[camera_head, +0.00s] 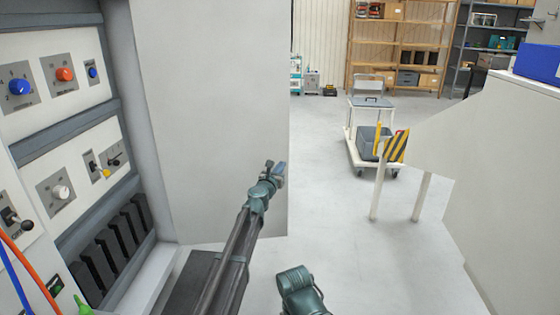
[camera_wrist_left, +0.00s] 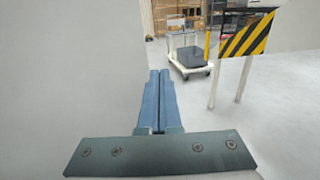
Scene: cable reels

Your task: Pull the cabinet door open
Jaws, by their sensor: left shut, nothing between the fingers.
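The cabinet (camera_head: 120,140) fills the left of the head view, its panel of knobs and switches exposed. Its door (camera_head: 210,110) is a large plain light-grey panel standing open at the cabinet's right side. My left gripper (camera_head: 279,170) is in front of the door near its free right edge, shut and empty. In the left wrist view its blue fingers (camera_wrist_left: 160,100) are pressed together, with a pale surface that looks like the door (camera_wrist_left: 70,80) close on their left. I cannot tell whether they touch it. No door handle shows.
A white cart (camera_head: 370,150) with a grey bin stands beyond the door, beside a yellow-black striped board (camera_head: 397,147) on posts. A pale wall or panel (camera_head: 510,160) closes off the right. Shelves (camera_head: 400,45) stand at the back. Floor (camera_head: 340,220) between is clear.

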